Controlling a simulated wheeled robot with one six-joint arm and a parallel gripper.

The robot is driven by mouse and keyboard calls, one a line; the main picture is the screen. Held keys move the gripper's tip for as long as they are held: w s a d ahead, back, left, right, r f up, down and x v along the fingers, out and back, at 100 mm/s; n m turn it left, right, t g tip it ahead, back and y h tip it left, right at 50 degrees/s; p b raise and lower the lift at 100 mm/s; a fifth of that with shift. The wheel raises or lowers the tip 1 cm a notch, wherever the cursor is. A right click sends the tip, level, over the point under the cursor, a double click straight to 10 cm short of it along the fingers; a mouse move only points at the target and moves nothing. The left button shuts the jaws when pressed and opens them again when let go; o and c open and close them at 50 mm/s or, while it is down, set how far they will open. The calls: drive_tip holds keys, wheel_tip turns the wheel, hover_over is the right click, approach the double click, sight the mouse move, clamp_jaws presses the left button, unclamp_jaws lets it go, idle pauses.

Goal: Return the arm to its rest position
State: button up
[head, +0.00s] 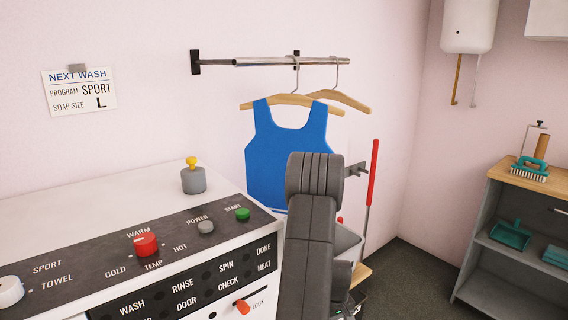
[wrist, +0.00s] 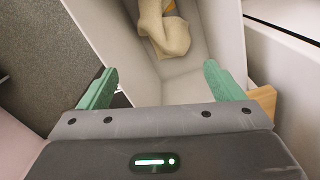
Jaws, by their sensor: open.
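My arm (head: 312,235) rises in the middle of the head view, bent at a thick grey joint in front of a blue tank top. My gripper shows in the wrist view (wrist: 160,75), with its two green fingers wide apart and nothing between them. It points down over a pale, straight-walled container (wrist: 205,70) in which a crumpled beige cloth (wrist: 165,30) lies. The gap between the fingers and the cloth is clear. The gripper's fingers cannot be made out in the head view.
A white washing machine (head: 120,190) with a knob panel stands close at left. The blue tank top (head: 285,150) hangs from a wall rail (head: 290,61). A red-handled tool (head: 372,175) stands behind my arm. A grey shelf (head: 510,265) is at right; dark floor (head: 410,275) lies between.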

wheel_tip(320, 180, up, 15)
drive_tip(key=p, duration=0.2)
wheel_tip(320, 180, down, 19)
drive_tip(key=b, duration=0.5)
wheel_tip(320, 180, up, 20)
drive_tip(key=p, duration=1.7)
drive_tip(key=shift+f, duration=0.1)
drive_tip(key=shift+s, duration=0.15)
